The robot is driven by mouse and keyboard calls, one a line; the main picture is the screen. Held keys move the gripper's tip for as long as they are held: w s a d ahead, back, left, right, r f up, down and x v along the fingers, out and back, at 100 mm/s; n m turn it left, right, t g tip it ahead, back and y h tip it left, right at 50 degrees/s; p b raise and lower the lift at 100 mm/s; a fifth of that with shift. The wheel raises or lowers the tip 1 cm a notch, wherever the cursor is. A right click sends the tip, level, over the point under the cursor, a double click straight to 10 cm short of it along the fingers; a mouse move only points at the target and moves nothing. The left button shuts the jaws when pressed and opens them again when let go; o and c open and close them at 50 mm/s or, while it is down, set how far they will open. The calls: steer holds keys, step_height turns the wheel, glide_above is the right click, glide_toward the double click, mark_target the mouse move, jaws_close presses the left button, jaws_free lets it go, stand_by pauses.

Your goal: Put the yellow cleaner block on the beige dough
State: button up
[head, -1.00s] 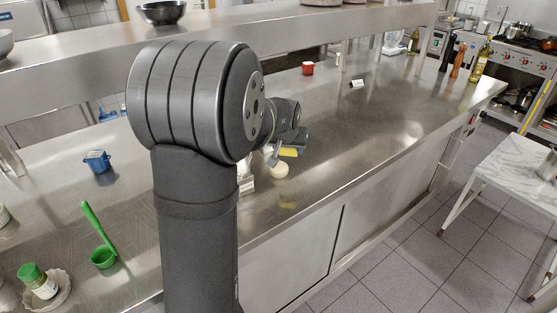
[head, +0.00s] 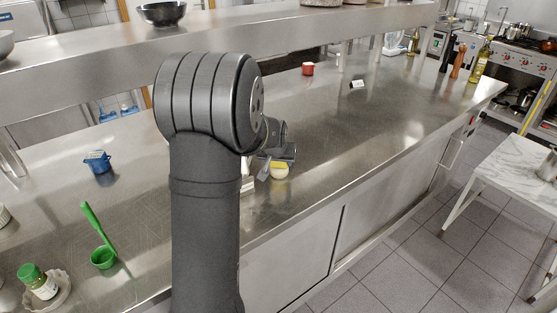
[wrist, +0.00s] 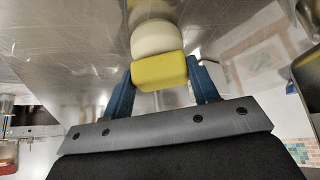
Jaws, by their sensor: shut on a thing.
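The yellow cleaner block (wrist: 160,72) is between the blue fingers of my gripper (wrist: 162,86) in the wrist view, and the gripper is shut on it. The beige dough (wrist: 153,38), a pale round lump, lies directly beyond the block in that view. In the head view my gripper (head: 279,162) is low over the counter, and the dough (head: 280,174) shows just under it with the yellow block at its upper part. The block appears to be at or touching the dough, but I cannot tell whether it rests on it. My arm hides part of the area.
A red cup (head: 308,69) and a small sign (head: 357,84) are farther back. The counter right of the dough is clear.

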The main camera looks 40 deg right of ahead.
steer(key=o, duration=1)
steer(key=shift+r, duration=0.25)
steer(key=v, duration=1.2)
steer(key=shift+f, duration=0.1)
steer(key=x, duration=1.2)
steer(key=shift+f, duration=0.1)
steer(key=shift+r, duration=1.2)
